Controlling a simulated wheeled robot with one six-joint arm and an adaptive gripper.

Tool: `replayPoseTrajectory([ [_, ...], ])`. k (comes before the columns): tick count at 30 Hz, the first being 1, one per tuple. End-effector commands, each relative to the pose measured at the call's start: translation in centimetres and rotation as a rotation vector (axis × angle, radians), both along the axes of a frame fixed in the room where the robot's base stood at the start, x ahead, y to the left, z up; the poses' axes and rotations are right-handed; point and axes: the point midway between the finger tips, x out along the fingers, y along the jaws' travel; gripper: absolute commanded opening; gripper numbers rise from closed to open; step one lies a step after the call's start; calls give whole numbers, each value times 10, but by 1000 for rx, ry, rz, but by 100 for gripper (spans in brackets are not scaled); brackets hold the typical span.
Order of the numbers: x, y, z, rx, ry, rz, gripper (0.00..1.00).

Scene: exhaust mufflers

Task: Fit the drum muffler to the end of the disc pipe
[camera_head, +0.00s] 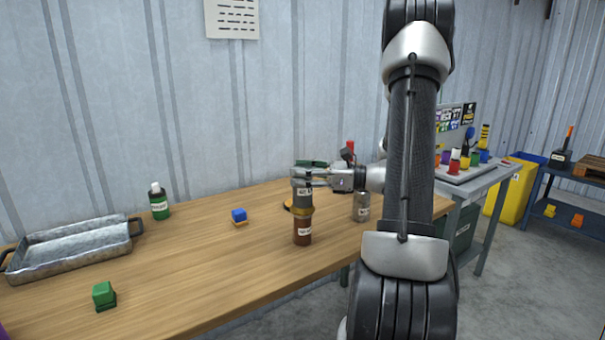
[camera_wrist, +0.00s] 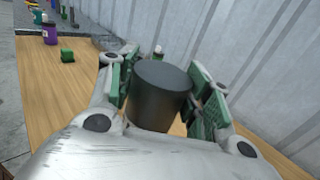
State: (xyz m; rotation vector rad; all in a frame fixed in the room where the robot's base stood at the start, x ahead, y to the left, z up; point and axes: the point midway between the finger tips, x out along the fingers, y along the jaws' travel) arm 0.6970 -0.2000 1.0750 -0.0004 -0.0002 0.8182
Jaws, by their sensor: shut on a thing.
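A grey cylinder, which I take to be the drum muffler (camera_head: 303,196), stands upright in my gripper (camera_head: 302,180). Its dark round top (camera_wrist: 163,76) fills the space between the green-padded fingers in the wrist view. My gripper is shut on it from the side. Directly below it, in line, are a brass-coloured band (camera_head: 303,211) and a brown labelled cylinder (camera_head: 302,232) standing on the table. I cannot tell whether the grey part is seated on the band or just touching. I cannot make out which part is the disc pipe.
A grey labelled cylinder (camera_head: 361,208) stands right of the stack. The table's front left is mostly clear.

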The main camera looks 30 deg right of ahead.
Motion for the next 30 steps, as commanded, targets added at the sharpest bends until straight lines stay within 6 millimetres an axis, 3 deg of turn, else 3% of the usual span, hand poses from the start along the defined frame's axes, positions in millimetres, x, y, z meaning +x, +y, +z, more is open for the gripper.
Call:
replayPoseTrajectory([
  [1,0,0,0,0,0,0,53],
  [5,0,0,0,0,0,0,75],
  [17,-4,-5,0,0,0,-2,75],
  [30,-64,-69,0,0,0,-4,75],
])
